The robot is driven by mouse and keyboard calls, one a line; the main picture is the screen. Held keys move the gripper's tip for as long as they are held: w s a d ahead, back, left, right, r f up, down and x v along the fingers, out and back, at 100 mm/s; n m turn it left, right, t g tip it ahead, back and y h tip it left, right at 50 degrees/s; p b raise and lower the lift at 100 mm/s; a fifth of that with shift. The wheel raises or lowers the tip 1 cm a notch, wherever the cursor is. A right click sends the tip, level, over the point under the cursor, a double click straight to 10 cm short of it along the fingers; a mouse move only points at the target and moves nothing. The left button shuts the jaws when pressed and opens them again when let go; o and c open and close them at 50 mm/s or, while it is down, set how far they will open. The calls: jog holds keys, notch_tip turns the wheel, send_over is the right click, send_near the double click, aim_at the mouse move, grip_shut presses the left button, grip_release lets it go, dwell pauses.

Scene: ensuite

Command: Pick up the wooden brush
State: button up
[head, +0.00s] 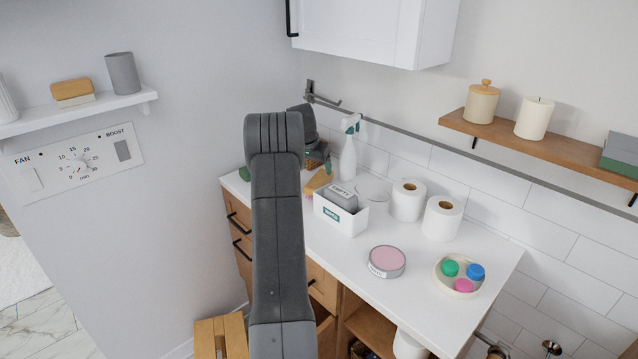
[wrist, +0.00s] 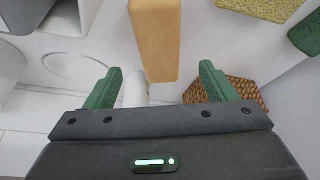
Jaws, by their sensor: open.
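The wooden brush (head: 318,181) lies on the white counter behind the white bin, partly hidden by my arm. In the wrist view its plain tan wooden body (wrist: 155,38) runs down from the top edge, and its end lies between the lines of my two fingers. My gripper (wrist: 158,76) is open, with a green finger to either side and gaps between them and the wood. I cannot tell the exact height gap.
A white spray bottle (head: 348,158), a bin (head: 340,222) with a grey item and toilet rolls (head: 407,205) stand near the brush. The front counter has free room around a pink-topped tin (head: 386,261).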

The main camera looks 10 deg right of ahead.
aim_at(319, 178)
jog(key=shift+p+x, duration=1.2)
jog(key=shift+x, duration=2.9)
jog(key=shift+r, duration=0.1)
